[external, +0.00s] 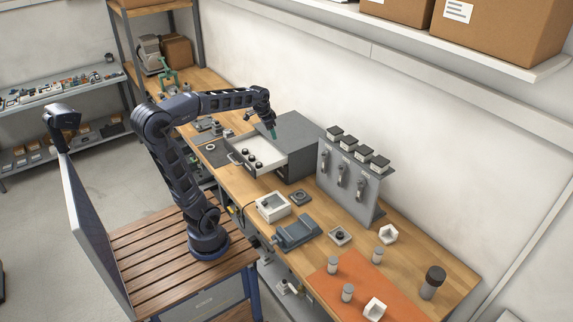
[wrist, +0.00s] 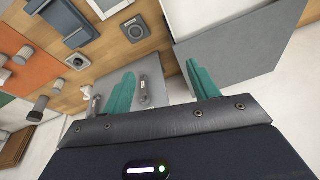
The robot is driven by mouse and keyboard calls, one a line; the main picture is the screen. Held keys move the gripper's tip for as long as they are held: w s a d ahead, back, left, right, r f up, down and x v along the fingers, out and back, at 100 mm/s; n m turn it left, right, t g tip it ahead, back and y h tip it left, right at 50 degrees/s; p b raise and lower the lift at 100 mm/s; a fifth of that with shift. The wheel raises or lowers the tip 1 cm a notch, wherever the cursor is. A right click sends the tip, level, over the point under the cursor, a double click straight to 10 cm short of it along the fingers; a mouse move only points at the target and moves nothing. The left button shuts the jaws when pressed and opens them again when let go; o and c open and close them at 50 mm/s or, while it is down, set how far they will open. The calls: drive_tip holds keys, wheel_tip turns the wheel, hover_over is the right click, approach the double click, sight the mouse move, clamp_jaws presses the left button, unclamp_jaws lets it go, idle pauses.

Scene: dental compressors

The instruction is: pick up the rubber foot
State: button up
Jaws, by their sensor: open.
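Several small black round pieces, which look like the rubber feet (external: 251,157), lie in an open white-lined drawer (external: 272,160) of the grey cabinet in the external view. Their exact shape is too small to make out. My gripper (external: 272,132) is above the drawer's back part, close to the cabinet, with its teal fingers tilted downward. In the wrist view my gripper (wrist: 160,72) has its two teal fingers spread apart with nothing between them. No rubber foot can be made out in the wrist view.
The grey cabinet (external: 296,134) stands directly right of the drawer; it also fills the wrist view's upper right (wrist: 235,45). A grey upright panel (external: 345,182) with hooks stands farther right. A vise (external: 297,233), a white box (external: 272,206) and an orange mat (external: 335,285) occupy the bench front.

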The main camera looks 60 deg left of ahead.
drive_tip(key=w+a+f+m+h, duration=0.15)
drive_tip(key=w+a+f, duration=0.25)
drive_tip(key=w+a, duration=0.8)
drive_tip(key=w+a+f+m, duration=0.2)
drive_tip(key=w+a+f, duration=0.35)
drive_tip(key=a, duration=0.95)
drive_tip(key=a+f+m+h, duration=0.1)
drive_tip(key=a+f, duration=0.6)
drive_tip(key=a, duration=0.4)
drive_tip(key=a+f, duration=0.7)
drive_tip(key=a, duration=0.4)
drive_tip(key=a+f+m+h, duration=0.1)
drive_tip(key=a+f, duration=0.5)
drive_tip(key=a, duration=0.5)
drive_tip(key=shift+y, duration=0.35)
drive_tip(key=x, duration=0.5)
drive_tip(key=shift+w+f, duration=0.1)
drive_tip(key=shift+f, duration=0.15)
drive_tip(key=shift+d+x, duration=0.2)
drive_tip(key=shift+x, duration=1.1)
drive_tip(key=shift+d+x, duration=0.2)
drive_tip(key=shift+x, duration=1.1)
drive_tip(key=shift+r, duration=0.1)
drive_tip(key=shift+c, duration=0.4)
drive_tip(key=c, duration=1)
